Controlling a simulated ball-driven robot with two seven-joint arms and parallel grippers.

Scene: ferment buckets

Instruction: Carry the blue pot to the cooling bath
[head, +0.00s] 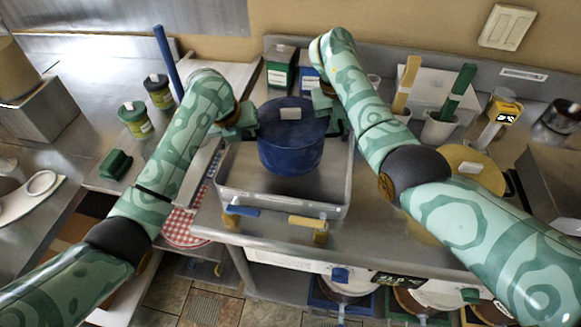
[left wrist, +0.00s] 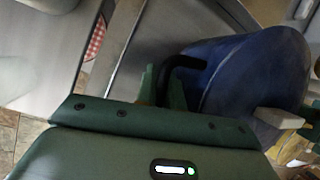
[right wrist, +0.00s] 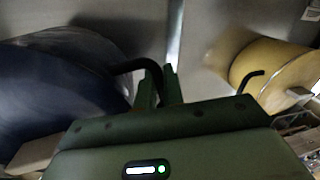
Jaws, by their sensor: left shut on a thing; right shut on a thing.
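The blue pot (head: 290,150) is upright, with a small pale tag on its lid. In the head view it covers the back part of a shallow steel basin (head: 280,198), probably the cooling bath. I cannot tell whether it touches the basin floor. My left gripper (head: 250,121) is shut on the pot's left handle; the dark handle (left wrist: 185,62) shows between its fingers in the left wrist view, beside the pot (left wrist: 255,70). My right gripper (head: 332,108) is shut on the opposite handle, seen in the right wrist view (right wrist: 135,66).
Green (head: 280,68) and blue (head: 309,80) boxes stand behind the pot. A yellow pot (head: 470,168) and holders with yellow and green sticks (head: 440,128) stand right. The basin's front half is empty.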

